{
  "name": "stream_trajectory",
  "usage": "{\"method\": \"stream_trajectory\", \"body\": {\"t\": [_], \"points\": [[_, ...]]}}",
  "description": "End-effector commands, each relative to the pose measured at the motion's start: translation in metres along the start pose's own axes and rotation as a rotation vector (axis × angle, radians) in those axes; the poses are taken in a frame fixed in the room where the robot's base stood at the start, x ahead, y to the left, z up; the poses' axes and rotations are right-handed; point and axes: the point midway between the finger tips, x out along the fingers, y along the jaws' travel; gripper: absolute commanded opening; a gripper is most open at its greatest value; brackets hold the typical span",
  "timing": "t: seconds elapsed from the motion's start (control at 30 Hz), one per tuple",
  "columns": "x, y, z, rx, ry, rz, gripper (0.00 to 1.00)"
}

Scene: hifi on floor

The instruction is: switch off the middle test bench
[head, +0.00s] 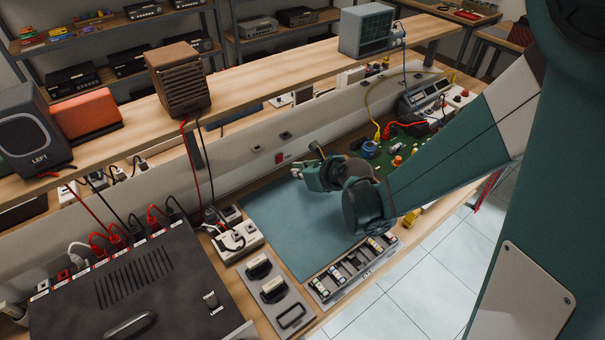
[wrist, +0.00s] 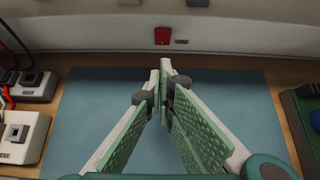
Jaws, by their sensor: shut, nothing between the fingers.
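A small red switch (head: 280,157) sits on the pale upright back panel (head: 235,170) of the bench. It also shows in the wrist view (wrist: 162,36), with a small dark label (wrist: 182,41) to its right. My gripper (head: 309,172) is over the blue-green mat (head: 272,215), in front of the panel. In the wrist view my gripper (wrist: 165,72) has its fingertips together and nothing between them. The tips point toward the panel, just below the red switch in the picture, and appear apart from it. Whether the switch is on or off cannot be told.
White boxes with cables (head: 237,238) stand left of the mat. A tray of small parts (head: 352,268) lies at the front. A green circuit board (head: 408,150) and instruments are to the right. A wooden shelf (head: 270,78) runs above the panel, carrying speakers.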

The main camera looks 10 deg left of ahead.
Motion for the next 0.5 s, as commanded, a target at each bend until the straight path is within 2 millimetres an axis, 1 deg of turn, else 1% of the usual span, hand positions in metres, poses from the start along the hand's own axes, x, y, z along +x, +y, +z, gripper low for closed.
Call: {"method": "stream_trajectory", "body": {"t": [0.03, 0.4, 0.5], "points": [[0.007, 0.0, -0.001, -0.001, 0.0, 0.0, 0.0], [0.048, 0.0, -0.001, -0.001, 0.0, 0.001, 0.0], [0.057, 0.0, 0.01, 0.0, 0.001, 0.001, 0.0]]}}
